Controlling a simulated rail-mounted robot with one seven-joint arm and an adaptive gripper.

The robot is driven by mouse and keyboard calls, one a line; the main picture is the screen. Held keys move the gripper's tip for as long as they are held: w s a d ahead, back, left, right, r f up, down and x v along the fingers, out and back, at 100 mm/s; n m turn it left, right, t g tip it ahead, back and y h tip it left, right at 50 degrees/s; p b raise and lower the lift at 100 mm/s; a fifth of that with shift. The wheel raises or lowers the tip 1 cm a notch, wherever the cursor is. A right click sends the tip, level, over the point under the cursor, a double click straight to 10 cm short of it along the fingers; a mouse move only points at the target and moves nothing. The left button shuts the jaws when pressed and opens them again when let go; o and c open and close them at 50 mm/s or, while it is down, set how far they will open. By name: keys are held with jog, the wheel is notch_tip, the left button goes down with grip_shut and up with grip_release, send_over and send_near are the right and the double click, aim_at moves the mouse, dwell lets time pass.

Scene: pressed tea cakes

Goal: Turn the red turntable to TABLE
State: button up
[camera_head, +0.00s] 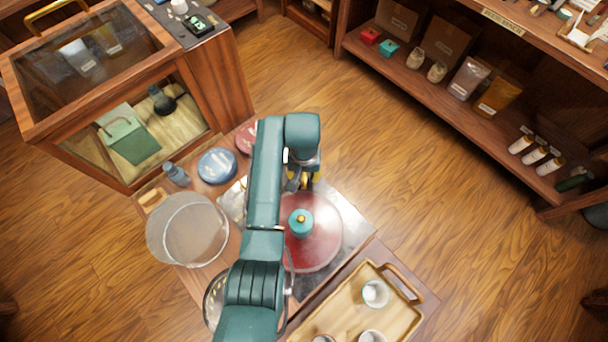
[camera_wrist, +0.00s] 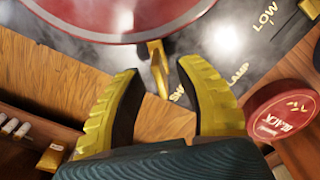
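The red turntable (camera_head: 325,240) is a round red disc with a teal, gold-topped knob (camera_head: 300,222) at its middle. It lies on a dark grey plate (camera_head: 357,232); my arm covers its left part. In the wrist view, its red rim (camera_wrist: 120,30) fills the top left. A gold tab (camera_wrist: 158,68) sticks out from the rim. My gripper (camera_wrist: 158,76) has yellow fingers set wide apart, with the tab between their tips; contact cannot be told. In the head view, my gripper (camera_head: 303,181) is at the disc's far edge. "LOW" and a partly hidden "LAMP" show on the plate; no "TABLE" is readable.
A red tin marked "BLACK" (camera_wrist: 287,112) is close beside the right finger. A blue tin (camera_head: 217,165), a clear round container (camera_head: 188,230) and a glass-sided cabinet (camera_head: 125,90) stand left. A wooden tray (camera_head: 340,315) with cups is at the front right.

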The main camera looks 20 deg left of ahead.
jog(key=shift+o, duration=0.2)
grip_shut()
jog(key=shift+s+a, duration=0.1)
jog(key=shift+a, duration=0.05)
